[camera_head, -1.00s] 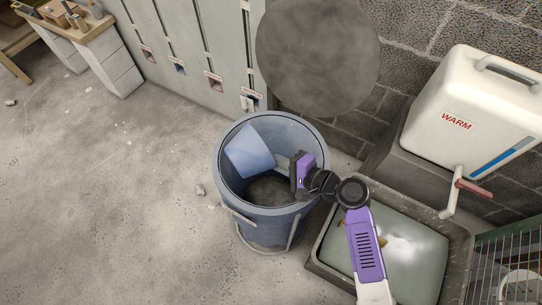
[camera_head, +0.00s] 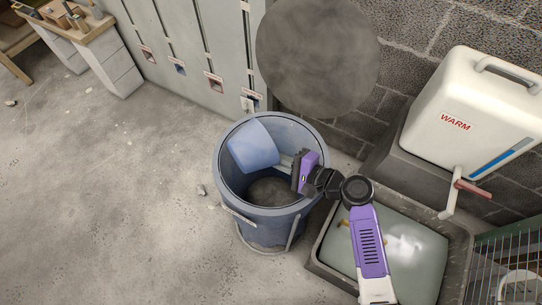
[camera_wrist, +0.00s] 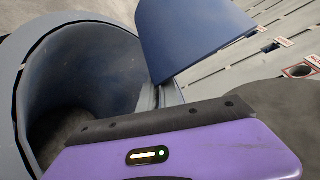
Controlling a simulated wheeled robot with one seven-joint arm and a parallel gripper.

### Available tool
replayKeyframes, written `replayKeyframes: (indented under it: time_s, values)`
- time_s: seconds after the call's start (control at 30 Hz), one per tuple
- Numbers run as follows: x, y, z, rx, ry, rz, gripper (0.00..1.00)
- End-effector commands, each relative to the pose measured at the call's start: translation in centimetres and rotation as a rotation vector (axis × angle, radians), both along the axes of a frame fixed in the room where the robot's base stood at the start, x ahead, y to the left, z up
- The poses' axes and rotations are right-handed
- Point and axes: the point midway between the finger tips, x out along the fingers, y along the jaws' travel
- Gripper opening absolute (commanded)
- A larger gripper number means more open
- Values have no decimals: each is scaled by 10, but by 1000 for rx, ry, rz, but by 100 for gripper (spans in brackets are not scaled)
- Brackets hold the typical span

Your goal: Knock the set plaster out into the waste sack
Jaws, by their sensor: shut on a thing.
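A smooth blue vessel (camera_head: 253,146), like a cup or scoop, is tilted at the mouth of a round blue-grey bin (camera_head: 262,224). My gripper (camera_head: 296,167) is over the bin's right side, shut on the pale handle-like part of the blue vessel. In the wrist view the blue vessel (camera_wrist: 188,36) shows beyond the gripper, with the open bin (camera_wrist: 95,62) at left. The bin's bottom holds something dark grey (camera_head: 268,191). I cannot see into the vessel, so any plaster in it is hidden. No separate sack can be told apart from the bin.
A tray of cloudy water (camera_head: 414,250) stands right of the bin, below a white tank marked WARM (camera_head: 470,105). A grey slotted panel (camera_head: 190,50) and a block wall stand behind. The floor at left is mostly clear, with small debris (camera_head: 201,190).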

Motion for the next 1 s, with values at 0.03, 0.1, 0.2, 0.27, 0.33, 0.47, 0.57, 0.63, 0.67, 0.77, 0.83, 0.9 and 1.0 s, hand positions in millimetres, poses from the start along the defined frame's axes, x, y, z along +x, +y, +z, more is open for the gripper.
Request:
replayKeyframes:
  time_s: [0.03,0.1,0.2,0.27,0.33,0.47,0.57,0.63,0.67,0.77,0.83,0.9,1.0]
  values:
    - [1,0,3,8,0,-1,0]
    - [1,0,4,16,5,0,0]
    - [1,-1,5,28,11,0,0]
    - [1,-1,4,35,16,-1,0]
    - [1,-1,4,43,19,0,0]
    - [2,-1,4,57,27,0,0]
    - [2,-1,4,67,33,0,0]
    - [2,-1,4,77,37,1,0]
    - [2,-1,4,80,39,1,0]
    - [2,-1,4,91,46,2,0]
    - [2,-1,4,99,50,1,0]
    - [2,-2,4,107,56,2,0]
    - [2,-2,4,119,61,2,0]
